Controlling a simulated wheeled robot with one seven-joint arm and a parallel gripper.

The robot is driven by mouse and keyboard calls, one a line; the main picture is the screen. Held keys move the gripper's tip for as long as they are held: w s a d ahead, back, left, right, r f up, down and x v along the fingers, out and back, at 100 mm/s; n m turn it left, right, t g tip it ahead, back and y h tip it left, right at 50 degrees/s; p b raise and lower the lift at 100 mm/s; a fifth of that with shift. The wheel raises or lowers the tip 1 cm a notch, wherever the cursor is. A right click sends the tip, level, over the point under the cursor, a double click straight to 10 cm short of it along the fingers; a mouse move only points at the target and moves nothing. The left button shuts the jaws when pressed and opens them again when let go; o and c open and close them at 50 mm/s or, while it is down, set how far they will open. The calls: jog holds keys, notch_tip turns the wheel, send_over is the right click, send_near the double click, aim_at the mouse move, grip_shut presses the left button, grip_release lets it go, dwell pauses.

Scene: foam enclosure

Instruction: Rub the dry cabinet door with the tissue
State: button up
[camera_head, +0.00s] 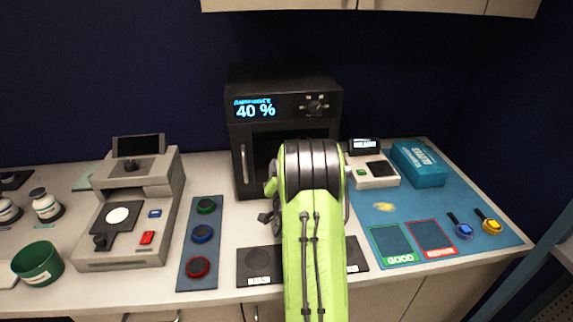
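The dry cabinet (284,85) is a black box at the back of the counter, with a blue display reading 40 % and a dial on its upper front. Its door has a vertical handle (244,165) at the left. My green arm rises in front of the cabinet and covers much of the door. My gripper's fingers are hidden behind the arm, so I cannot see whether they hold anything or touch the door. I cannot make out a tissue for certain. A small yellowish patch (384,207) lies on the blue mat.
Left of the cabinet are a panel with green, blue and red buttons (202,237), a grey instrument (132,205) and a green cup (37,263). At the right are a small scale (374,172), a teal glove box (419,165) and the blue mat (420,205). Wall cupboards (400,5) hang above.

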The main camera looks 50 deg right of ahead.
jog(key=shift+w+a+b, duration=0.1)
jog(key=shift+a+b, duration=0.1)
jog(key=shift+b, duration=0.15)
jog(key=b+v, duration=0.5)
jog(key=shift+s+a+f+b, duration=0.15)
jog(key=shift+s+b, duration=0.15)
jog(key=b+v, duration=0.2)
jog(key=v, duration=0.1)
